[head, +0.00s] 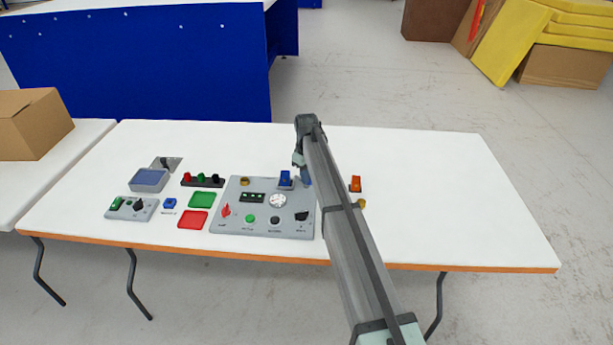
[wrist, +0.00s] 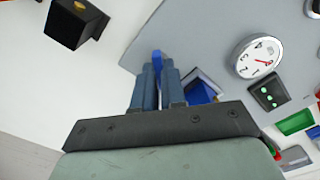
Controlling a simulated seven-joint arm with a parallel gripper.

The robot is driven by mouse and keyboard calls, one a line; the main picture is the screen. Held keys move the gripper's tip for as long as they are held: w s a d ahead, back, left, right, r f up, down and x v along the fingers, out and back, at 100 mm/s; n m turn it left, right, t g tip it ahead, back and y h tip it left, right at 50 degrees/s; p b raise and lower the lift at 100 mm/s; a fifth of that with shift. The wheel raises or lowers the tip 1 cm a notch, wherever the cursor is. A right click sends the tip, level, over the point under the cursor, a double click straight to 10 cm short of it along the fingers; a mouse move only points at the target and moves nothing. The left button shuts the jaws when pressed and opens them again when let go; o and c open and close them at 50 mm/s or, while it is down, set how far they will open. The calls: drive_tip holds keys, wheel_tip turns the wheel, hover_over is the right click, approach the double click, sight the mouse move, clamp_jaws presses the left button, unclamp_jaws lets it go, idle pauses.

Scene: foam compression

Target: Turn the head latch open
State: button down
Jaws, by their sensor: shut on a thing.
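My gripper (wrist: 158,68) is shut on a slim blue part, likely the latch handle (wrist: 157,55), whose tip shows between the two blue-grey fingers in the wrist view. It is at the edge of the grey panel (wrist: 195,40). In the head view the fingers (head: 306,179) are mostly hidden by my arm, at the panel's (head: 233,216) upper right corner. The base of the held part is hidden, so I cannot tell how far it is turned.
A blue block (wrist: 199,92) in a pale frame sits close to the right finger. A white dial (head: 277,200) and several buttons are on the panel. Right of my arm stands an orange switch (head: 356,184). The table's (head: 450,200) right side is clear.

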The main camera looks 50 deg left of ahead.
drive_tip(key=m, duration=0.5)
drive_tip(key=shift+m, duration=2.5)
drive_tip(key=c, duration=1.2)
unclamp_jaws()
wheel_tip(320, 180, up, 14)
drive_tip(key=shift+f, duration=0.1)
